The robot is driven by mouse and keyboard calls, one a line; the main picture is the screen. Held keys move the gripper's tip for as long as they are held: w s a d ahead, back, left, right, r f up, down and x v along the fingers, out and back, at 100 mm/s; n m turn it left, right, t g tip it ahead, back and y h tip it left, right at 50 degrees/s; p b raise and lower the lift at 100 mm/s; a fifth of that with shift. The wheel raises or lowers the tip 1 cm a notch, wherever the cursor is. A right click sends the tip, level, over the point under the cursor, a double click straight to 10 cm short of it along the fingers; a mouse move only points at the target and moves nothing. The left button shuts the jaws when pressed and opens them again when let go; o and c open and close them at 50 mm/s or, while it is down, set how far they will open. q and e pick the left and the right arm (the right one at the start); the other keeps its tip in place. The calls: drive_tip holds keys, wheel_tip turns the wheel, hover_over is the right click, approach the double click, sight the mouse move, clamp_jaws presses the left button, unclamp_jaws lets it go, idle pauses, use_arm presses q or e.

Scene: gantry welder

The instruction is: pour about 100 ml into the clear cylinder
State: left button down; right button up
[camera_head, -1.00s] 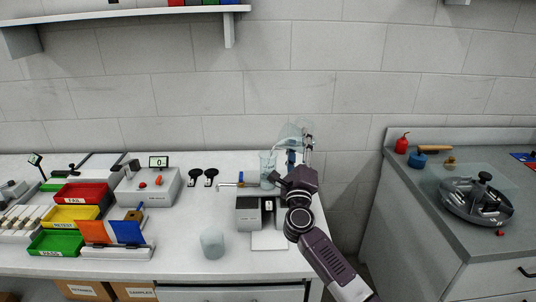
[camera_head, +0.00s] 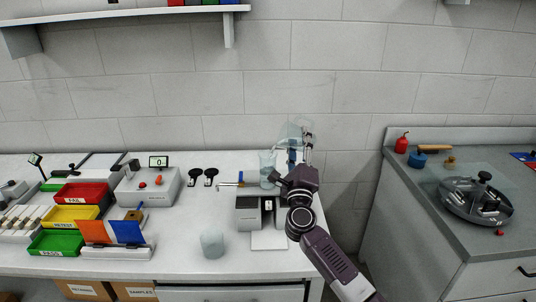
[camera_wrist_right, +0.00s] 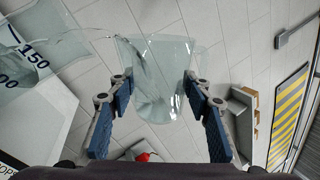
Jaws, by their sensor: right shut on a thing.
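The clear cylinder (camera_head: 267,168) stands on the white bench, left of my right gripper. In the right wrist view part of the cylinder (camera_wrist_right: 28,48) shows at the upper left, with a dark 150 mark. My right gripper (camera_head: 299,148) is shut on a clear beaker (camera_head: 291,134), held above and right of the cylinder. In the right wrist view the beaker (camera_wrist_right: 155,52) sits between the two blue-padded fingers (camera_wrist_right: 156,84). A thin clear streak runs from its rim toward the cylinder; I cannot tell if it is liquid. The liquid levels are unclear. My left gripper is out of view.
A grey-white device (camera_head: 248,213) stands just in front of the cylinder. A translucent cup (camera_head: 212,244) is near the bench front. A gap separates the right counter (camera_head: 400,200).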

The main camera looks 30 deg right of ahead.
drive_tip(key=f+m+g+h, duration=0.1)
drive_tip(key=m, duration=0.1)
drive_tip(key=shift+f+m, duration=0.15)
drive_tip(key=shift+m, duration=0.25)
drive_tip(key=f+m+g, duration=0.1)
drive_tip(key=m, duration=0.1)
drive_tip(key=f+m+g, duration=0.1)
drive_tip(key=m, duration=0.1)
drive_tip(key=shift+s+d, duration=0.1)
drive_tip(key=shift+d, duration=0.05)
drive_tip(key=shift+s+d+f+m+g, duration=0.3)
drive_tip(key=shift+d+f+m+g, duration=0.25)
drive_tip(key=shift+m, duration=0.45)
drive_tip(key=shift+d+r, duration=0.1)
idle(0.3)
